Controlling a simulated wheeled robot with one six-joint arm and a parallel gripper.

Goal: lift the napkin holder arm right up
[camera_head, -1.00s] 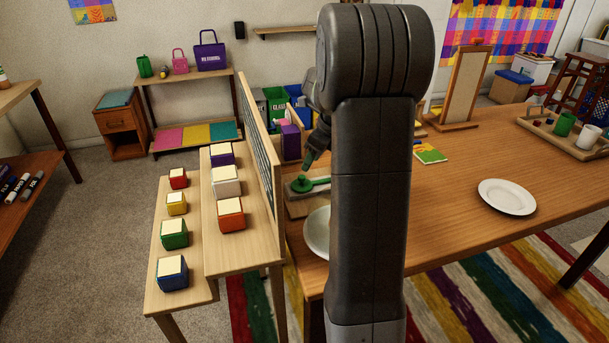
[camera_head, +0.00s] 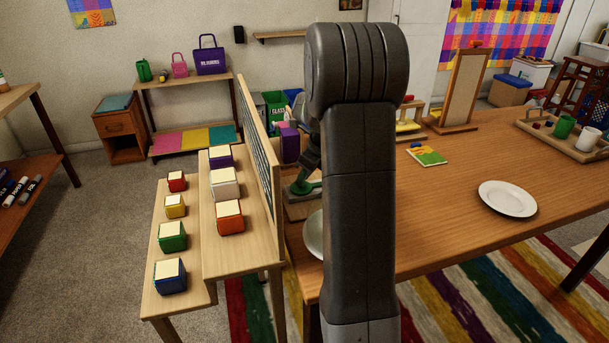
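The napkin holder (camera_head: 296,211) is a low wooden base at the table's left end, just right of the upright board. Its green arm (camera_head: 301,187) has a round green end and lies low, roughly level over the base. My gripper (camera_head: 307,174) is dark and points down right at the green round end. I cannot tell whether it touches the green part or whether its fingers are open or shut. My arm hides the right part of the holder.
A white plate (camera_head: 507,198) lies on the wooden table (camera_head: 450,215). A second plate (camera_head: 313,235) is partly behind my arm. An upright board (camera_head: 258,150) stands close left of the holder. A purple box (camera_head: 289,144) stands behind it.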

